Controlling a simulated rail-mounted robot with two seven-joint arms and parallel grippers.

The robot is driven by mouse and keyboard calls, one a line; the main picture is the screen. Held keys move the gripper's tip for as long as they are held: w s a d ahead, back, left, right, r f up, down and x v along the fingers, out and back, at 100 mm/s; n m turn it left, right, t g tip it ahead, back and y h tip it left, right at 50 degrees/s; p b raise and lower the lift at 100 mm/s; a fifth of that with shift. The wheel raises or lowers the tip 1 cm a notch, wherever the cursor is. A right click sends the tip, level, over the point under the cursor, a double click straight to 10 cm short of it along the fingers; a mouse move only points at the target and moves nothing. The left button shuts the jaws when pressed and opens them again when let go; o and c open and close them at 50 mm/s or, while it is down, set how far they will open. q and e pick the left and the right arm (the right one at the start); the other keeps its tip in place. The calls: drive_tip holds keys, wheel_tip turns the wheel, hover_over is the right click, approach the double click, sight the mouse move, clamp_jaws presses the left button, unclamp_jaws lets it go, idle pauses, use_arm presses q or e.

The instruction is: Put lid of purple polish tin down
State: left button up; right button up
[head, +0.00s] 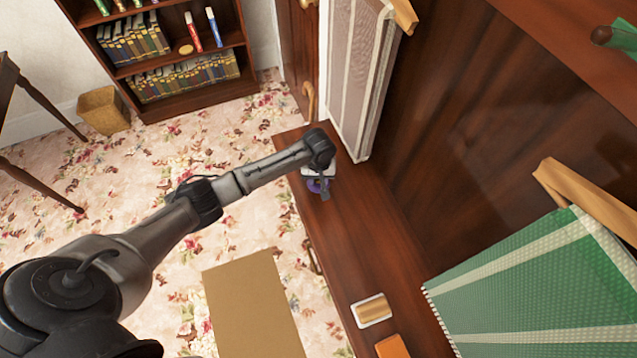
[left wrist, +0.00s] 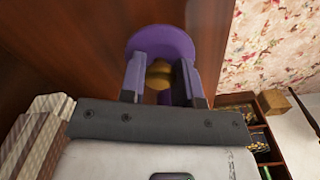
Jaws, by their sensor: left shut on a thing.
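A purple round thing (head: 313,186), which looks like the polish tin or its lid, shows beside my left gripper (head: 323,188) at the far end of the brown wooden top. In the left wrist view a flat purple disc (left wrist: 162,38) lies at and beyond the fingertips. A golden-brown, knob-like piece (left wrist: 159,75) sits between the two fingers of my left gripper (left wrist: 160,72), which are shut on it. More purple shows below the knob. I cannot tell whether the disc touches the wood, or tell tin and lid apart. My right gripper is not in view.
The wooden top (head: 365,230) is clear around its middle. A white-edged block (head: 371,310) and an orange thing (head: 391,347) lie at its near end. Hanging cloths, pale (head: 358,70) and green (head: 540,290), are along the right. A bookcase (head: 170,50) stands across the flowered carpet.

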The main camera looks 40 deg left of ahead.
sight(319, 184)
use_arm(q)
wheel_tip(319, 184, down, 3)
drive_tip(key=shift+f+b, duration=0.1)
drive_tip(key=shift+b, duration=0.3)
drive_tip(key=o, duration=0.9)
drive_tip(key=shift+f, duration=0.1)
